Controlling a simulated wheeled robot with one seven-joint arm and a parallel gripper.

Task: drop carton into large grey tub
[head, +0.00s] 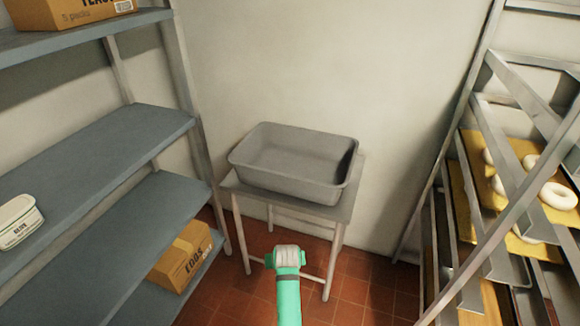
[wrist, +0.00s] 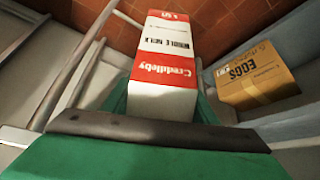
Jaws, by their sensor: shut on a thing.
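The large grey tub (head: 285,184) sits upright on a small grey stand in the head view, and its visible inside is empty. In the wrist view my gripper (wrist: 163,104) is shut on the carton (wrist: 166,62), a white and red milk box. The carton's far end points towards the red tiled floor. In the head view my green arm (head: 287,300) is in front of the stand, below the tub in the picture. I cannot make out the carton there. I cannot make out the tub in the wrist view.
Blue-grey shelves (head: 100,150) on the left hold a white tub (head: 19,222) and an eggs box (head: 183,255), which also shows in the wrist view (wrist: 255,76). A rack (head: 480,205) with bagels stands on the right. Above the grey tub is free room.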

